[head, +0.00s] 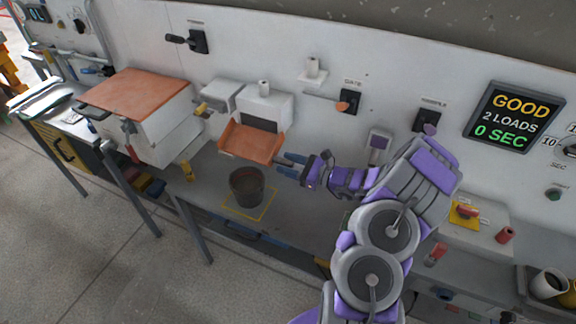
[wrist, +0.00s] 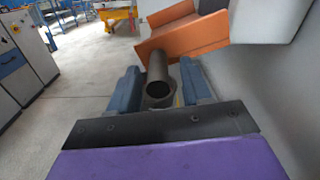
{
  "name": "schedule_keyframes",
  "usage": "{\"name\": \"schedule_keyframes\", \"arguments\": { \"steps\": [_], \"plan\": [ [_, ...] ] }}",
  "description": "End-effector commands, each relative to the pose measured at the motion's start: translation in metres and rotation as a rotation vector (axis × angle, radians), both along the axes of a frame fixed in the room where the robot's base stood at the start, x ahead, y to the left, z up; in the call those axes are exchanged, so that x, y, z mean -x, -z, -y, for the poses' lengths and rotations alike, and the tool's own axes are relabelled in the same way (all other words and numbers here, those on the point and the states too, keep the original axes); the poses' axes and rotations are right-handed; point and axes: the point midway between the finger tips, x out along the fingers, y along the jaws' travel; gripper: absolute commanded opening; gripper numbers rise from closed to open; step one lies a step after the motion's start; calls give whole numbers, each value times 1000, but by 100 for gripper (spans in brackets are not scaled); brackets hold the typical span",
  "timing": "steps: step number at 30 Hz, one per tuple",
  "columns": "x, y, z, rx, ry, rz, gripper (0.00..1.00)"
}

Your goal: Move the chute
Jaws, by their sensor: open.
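The orange chute (head: 252,143) sticks out from a white housing on the wall in the head view, above a dark bucket. It also shows in the wrist view (wrist: 186,38), at the top middle. A dark tubular handle (wrist: 157,75) runs from the chute's side toward me and lies between my two blue fingers. My gripper (head: 287,164) is at the chute's right side, with its fingers open around the handle; in the wrist view the fingers (wrist: 160,85) stand on either side of it. Contact with the handle cannot be told.
The dark bucket (head: 246,187) stands on a yellow-outlined square on the grey bench, below the chute. A white box with an orange lid (head: 135,92) is at the left. A display (head: 513,116) reads "GOOD, 2 LOADS, 0 SEC". Wall levers and a small shelf are above.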

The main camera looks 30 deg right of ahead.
Motion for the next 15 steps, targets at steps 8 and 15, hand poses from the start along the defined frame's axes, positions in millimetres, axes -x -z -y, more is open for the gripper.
{"name": "schedule_keyframes", "arguments": {
  "steps": [8,15],
  "plan": [
    [-3,0,-2,0,0,0,48],
    [-3,0,-2,0,0,0,32]
  ]
}}
